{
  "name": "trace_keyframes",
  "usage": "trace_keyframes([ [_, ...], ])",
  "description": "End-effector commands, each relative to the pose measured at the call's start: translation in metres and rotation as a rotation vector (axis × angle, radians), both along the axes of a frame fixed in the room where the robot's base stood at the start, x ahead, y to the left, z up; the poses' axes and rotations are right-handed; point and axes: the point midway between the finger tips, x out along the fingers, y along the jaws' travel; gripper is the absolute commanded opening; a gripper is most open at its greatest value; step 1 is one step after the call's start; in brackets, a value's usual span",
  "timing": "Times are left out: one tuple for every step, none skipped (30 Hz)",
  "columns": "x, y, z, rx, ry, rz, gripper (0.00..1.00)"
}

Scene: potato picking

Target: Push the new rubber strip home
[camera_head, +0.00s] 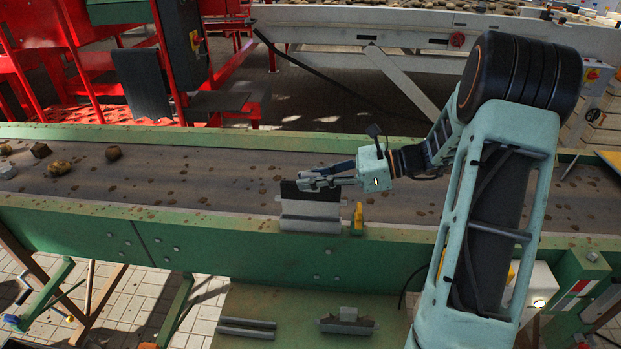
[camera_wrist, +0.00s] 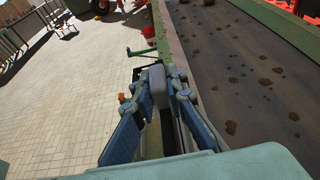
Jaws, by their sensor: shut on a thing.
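The dark rubber strip (camera_head: 310,191) stands upright at a grey metal holder (camera_head: 310,222) on the near green rail of the conveyor. Its lower edge meets the holder; I cannot tell how deep it sits. My gripper (camera_head: 314,182) comes from the right and is shut at the top of the strip. In the wrist view my gripper (camera_wrist: 160,88) has its blue fingers on either side of a grey block (camera_wrist: 157,78). The fingers hide part of the strip.
A yellow lever-like part (camera_head: 358,216) stands on the rail just right of the holder. A green shelf (camera_head: 290,301) below carries grey bars (camera_head: 247,327) and a dark piece with a grey block (camera_head: 347,323). Potatoes or clods (camera_head: 60,167) lie on the belt at left.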

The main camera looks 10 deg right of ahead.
Motion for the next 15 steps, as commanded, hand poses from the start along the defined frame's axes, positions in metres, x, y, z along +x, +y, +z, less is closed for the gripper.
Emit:
trace_keyframes([
  [0.000,0.000,0.000,0.001,0.000,0.000,0.00],
  [0.000,0.000,0.000,0.001,0.000,0.000,0.00],
  [0.000,0.000,-0.001,0.001,0.000,0.000,0.00],
  [0.000,0.000,-0.001,0.001,0.000,0.000,0.00],
  [0.000,0.000,-0.002,0.001,0.000,0.000,0.00],
  [0.000,0.000,-0.003,0.001,0.000,0.000,0.00],
  [0.000,0.000,-0.004,0.001,0.000,0.000,0.00],
  [0.000,0.000,-0.004,0.001,0.000,0.000,0.00],
  [0.000,0.000,-0.005,0.001,0.000,0.000,0.00],
  [0.000,0.000,-0.006,0.001,-0.001,0.000,0.00],
  [0.000,0.000,-0.007,0.001,-0.001,0.000,0.00],
  [0.000,0.000,-0.008,0.001,-0.001,0.000,0.00],
  [0.000,0.000,-0.009,0.001,-0.001,0.000,0.00],
  [0.000,0.000,-0.009,0.001,-0.001,0.000,0.00],
  [0.000,0.000,-0.010,0.001,-0.001,0.000,0.00],
])
